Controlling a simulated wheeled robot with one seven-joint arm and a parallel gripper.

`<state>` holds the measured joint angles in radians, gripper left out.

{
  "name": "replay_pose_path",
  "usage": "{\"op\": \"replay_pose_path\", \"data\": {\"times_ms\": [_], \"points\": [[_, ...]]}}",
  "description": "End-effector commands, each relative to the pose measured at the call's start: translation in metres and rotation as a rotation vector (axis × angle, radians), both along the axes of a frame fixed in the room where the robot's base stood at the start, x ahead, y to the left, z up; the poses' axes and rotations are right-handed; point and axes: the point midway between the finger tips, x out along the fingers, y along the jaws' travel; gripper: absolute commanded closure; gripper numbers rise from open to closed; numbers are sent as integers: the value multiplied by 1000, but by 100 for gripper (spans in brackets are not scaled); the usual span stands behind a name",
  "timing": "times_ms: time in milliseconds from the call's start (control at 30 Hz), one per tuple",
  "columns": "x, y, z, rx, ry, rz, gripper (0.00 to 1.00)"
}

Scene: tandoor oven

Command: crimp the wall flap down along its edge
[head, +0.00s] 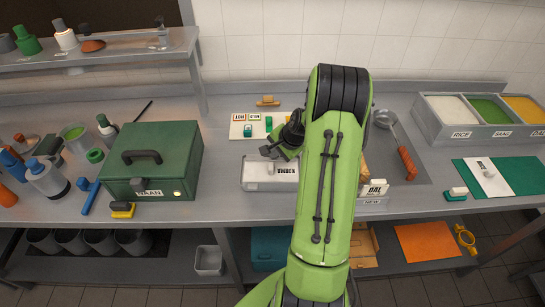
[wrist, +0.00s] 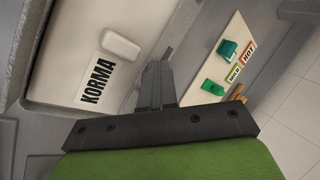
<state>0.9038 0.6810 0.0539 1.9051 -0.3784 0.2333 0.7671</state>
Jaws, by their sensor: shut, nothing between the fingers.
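No wall flap can be clearly made out in either view. My gripper (head: 272,148) is shut and empty above the back of the white-topped KORMA box (head: 262,184), left of my green arm. In the wrist view the closed dark fingers (wrist: 158,82) show beside the box's top (wrist: 75,45), which has a white raised block (wrist: 121,46) and a KORMA label. I cannot tell whether the fingertips touch anything. On the right, a white sheet (head: 497,184) lies over part of a green mat (head: 523,176). My arm hides part of the counter.
A green NAAN box (head: 154,165) stands left of the KORMA box. A cream board (head: 240,127) with HOT and MILD labels lies behind it. A ladle (head: 403,158) and the RICE bin (head: 449,112) are to the right. Bare counter lies between NAAN and KORMA.

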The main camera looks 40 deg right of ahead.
Motion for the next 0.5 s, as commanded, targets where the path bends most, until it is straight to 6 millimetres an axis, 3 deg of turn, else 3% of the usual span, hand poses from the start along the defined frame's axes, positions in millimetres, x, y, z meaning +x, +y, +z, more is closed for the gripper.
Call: {"op": "replay_pose_path", "data": {"times_ms": [500], "points": [[-1,1,2,3,3,1,100]]}}
